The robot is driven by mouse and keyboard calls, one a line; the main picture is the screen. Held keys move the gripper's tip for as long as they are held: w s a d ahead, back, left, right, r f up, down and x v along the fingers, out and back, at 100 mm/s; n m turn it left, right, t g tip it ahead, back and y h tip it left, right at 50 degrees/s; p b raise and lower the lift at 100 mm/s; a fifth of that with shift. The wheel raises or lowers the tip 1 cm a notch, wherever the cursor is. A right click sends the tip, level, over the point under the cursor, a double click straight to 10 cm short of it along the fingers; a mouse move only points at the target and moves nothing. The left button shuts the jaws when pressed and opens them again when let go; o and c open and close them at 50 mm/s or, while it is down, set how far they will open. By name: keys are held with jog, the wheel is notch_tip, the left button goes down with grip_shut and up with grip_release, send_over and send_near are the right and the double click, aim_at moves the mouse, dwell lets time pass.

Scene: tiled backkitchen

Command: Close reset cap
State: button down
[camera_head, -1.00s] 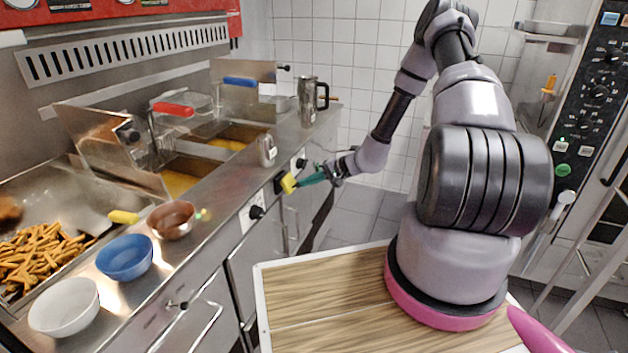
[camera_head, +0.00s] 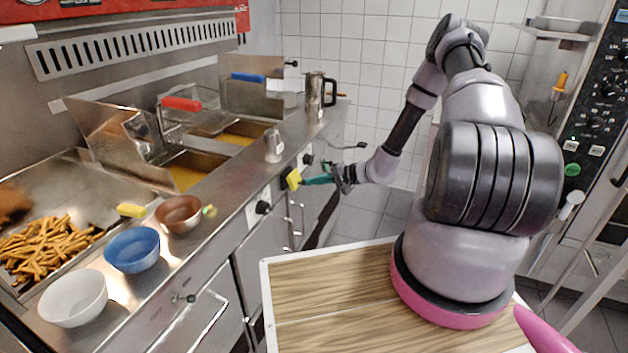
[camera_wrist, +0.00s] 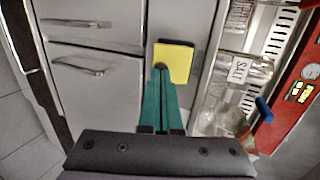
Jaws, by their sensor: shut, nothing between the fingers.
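The reset cap is a yellow square flap (camera_head: 293,179) on the front panel of the steel fryer counter. It also shows in the wrist view (camera_wrist: 178,58), facing the camera, just beyond the green fingers. My gripper (camera_head: 304,181) has green fingers and is shut with nothing between them. Its tips reach the cap's right side in the head view. In the wrist view the tips (camera_wrist: 160,68) overlap the cap's lower left edge. I cannot tell whether they touch it. What lies behind the cap is hidden.
Black knobs (camera_head: 263,207) sit on the panel beside the cap. The counter holds a blue bowl (camera_head: 132,262), a white bowl (camera_head: 73,312), a copper bowl (camera_head: 178,226) and a metal jug (camera_head: 315,96). Open floor (camera_head: 362,214) lies right of the counter.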

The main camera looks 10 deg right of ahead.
jog(key=y, duration=0.1)
jog(key=f+t, duration=0.1)
jog(key=f+t+y, duration=0.1)
jog(key=shift+w+a+f+y, duration=0.25)
jog(key=shift+a+y, duration=0.05)
jog(key=shift+w+a+f, duration=0.15)
jog(key=shift+a+f, duration=0.1)
jog(key=shift+f, duration=0.05)
dwell(0.4)
